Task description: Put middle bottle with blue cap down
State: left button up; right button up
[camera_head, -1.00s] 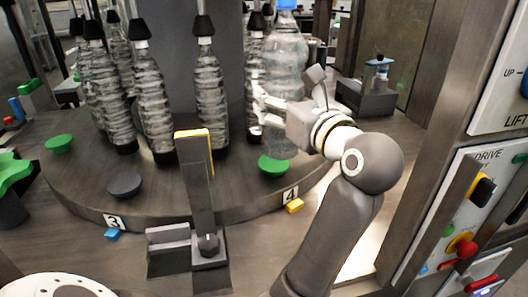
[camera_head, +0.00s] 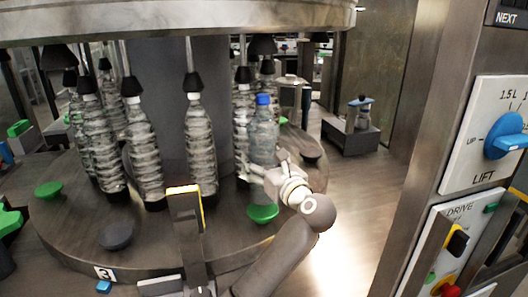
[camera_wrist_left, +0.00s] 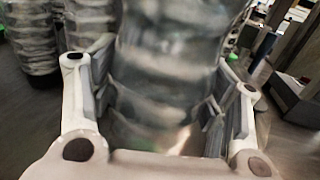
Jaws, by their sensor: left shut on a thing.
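The clear ribbed bottle (camera_head: 263,143) with a blue cap (camera_head: 263,99) is upright at the right side of the round turntable. My left gripper (camera_head: 257,174) is shut on its lower part. In the left wrist view the bottle (camera_wrist_left: 165,75) fills the space between the two fingers (camera_wrist_left: 160,105). A green pad (camera_head: 262,213) shows at the bottle's foot. The gripper partly covers the foot, so I cannot tell if the bottle touches the pad. My right gripper is not in view.
A yellow-topped post (camera_head: 186,215) stands in front. A metal ring (camera_head: 180,20) hangs overhead. A control panel (camera_head: 490,150) is at the right.

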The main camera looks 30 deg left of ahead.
pick_arm(q)
jog(key=shift+w+a+f, duration=0.25)
notch_tip(320, 180, down, 3)
jog(key=shift+w+a+r+p, duration=0.15)
jog(key=shift+r+p, duration=0.05)
jog(key=shift+p, duration=0.95)
jog(key=shift+f, duration=0.4)
jog(key=shift+f, duration=0.1)
jog(key=shift+f, duration=0.1)
jog(key=o, duration=1.9)
